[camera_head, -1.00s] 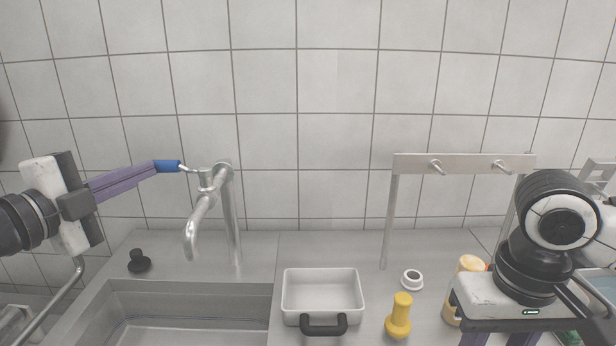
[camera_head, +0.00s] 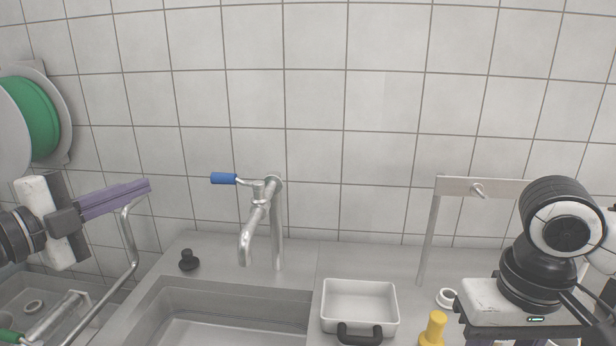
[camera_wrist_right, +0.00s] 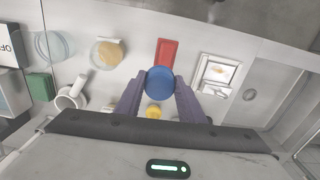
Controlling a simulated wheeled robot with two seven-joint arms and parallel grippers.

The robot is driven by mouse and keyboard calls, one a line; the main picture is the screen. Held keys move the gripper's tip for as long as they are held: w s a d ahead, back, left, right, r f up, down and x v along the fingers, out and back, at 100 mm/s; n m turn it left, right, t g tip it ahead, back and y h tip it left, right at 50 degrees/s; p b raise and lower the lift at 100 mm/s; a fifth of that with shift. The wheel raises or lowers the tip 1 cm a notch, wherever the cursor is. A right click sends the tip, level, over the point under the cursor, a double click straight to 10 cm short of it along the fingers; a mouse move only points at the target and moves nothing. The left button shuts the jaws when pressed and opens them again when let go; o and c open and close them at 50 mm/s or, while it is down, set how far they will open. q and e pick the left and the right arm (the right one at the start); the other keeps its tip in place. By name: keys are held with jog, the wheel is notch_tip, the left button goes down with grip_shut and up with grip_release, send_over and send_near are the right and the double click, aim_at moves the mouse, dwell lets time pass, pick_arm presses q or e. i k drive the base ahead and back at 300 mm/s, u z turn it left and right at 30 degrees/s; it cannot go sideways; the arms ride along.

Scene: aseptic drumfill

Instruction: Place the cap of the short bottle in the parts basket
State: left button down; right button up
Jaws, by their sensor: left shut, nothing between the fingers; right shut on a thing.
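In the right wrist view my right gripper (camera_wrist_right: 160,86) is shut on a round blue cap (camera_wrist_right: 160,80), held between its purple fingertips above the counter. In the head view the right gripper's body is at the right and its fingers are mostly out of frame. My left gripper (camera_head: 149,186) is shut and empty, raised left of the tap. A white tray with a black handle (camera_head: 360,287) stands right of the sink; I cannot tell whether it is the parts basket. An open round vessel with tan contents (camera_wrist_right: 108,53) shows in the wrist view; I cannot identify the short bottle.
The tap (camera_head: 259,220) with a blue lever rises behind the sink (camera_head: 225,296). A yellow object (camera_head: 433,329) and a white ring (camera_head: 447,297) stand right of the tray. A metal rack (camera_head: 430,230) stands behind them. A green reel (camera_head: 35,115) hangs at the left.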

aim_at(341, 313)
jog(key=k, duration=1)
